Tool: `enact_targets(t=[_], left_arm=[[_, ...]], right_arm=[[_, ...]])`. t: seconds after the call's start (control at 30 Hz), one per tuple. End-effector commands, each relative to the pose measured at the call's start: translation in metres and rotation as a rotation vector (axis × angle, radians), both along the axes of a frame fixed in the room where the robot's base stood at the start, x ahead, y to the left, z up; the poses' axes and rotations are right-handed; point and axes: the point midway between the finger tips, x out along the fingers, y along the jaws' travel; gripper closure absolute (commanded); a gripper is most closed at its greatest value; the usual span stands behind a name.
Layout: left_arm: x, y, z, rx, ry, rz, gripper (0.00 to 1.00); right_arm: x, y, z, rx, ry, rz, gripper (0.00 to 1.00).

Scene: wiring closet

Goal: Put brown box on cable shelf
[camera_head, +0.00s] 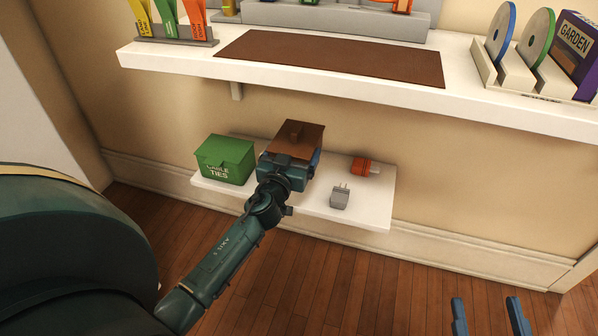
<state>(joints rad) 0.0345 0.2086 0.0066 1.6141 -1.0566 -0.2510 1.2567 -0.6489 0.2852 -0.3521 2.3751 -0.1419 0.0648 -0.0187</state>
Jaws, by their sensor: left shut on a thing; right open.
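The brown box (296,138) has a small raised part on its top. It is over the middle of the low white shelf (347,219), which I take as the cable shelf. My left gripper (291,166) is shut on the box from the near side; its fingers are mostly hidden. I cannot tell whether the box touches the shelf. A bit of blue shows at the box's right edge, too small to identify. My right gripper (489,318) is open and empty at the bottom right, over the floor, with only its fingertips in view.
A green box labelled cable ties (226,158) stands on the low shelf, left of the brown box. A grey plug (340,196) and an orange-red item (365,167) lie to the right. Above, a white shelf (470,102) holds a brown mat (330,57), racks and discs.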

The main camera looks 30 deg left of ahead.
Motion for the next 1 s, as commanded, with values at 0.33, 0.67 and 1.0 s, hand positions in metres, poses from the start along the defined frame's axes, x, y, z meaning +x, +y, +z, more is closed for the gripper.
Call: enact_targets(t=[0.33,0.67,1.0], left_arm=[[0.000,0.000,-0.059,0.001,-0.001,0.000,0.34],[0.000,0.000,-0.096,0.001,0.000,0.000,0.34],[0.000,0.000,-0.096,0.000,-0.001,0.000,0.34]], right_arm=[[0.003,0.006,-0.002,0.102,-0.036,0.047,0.46],[0.012,0.004,0.025,0.095,-0.245,0.073,0.46],[0.012,0.004,0.034,0.088,-0.285,0.074,0.46]])
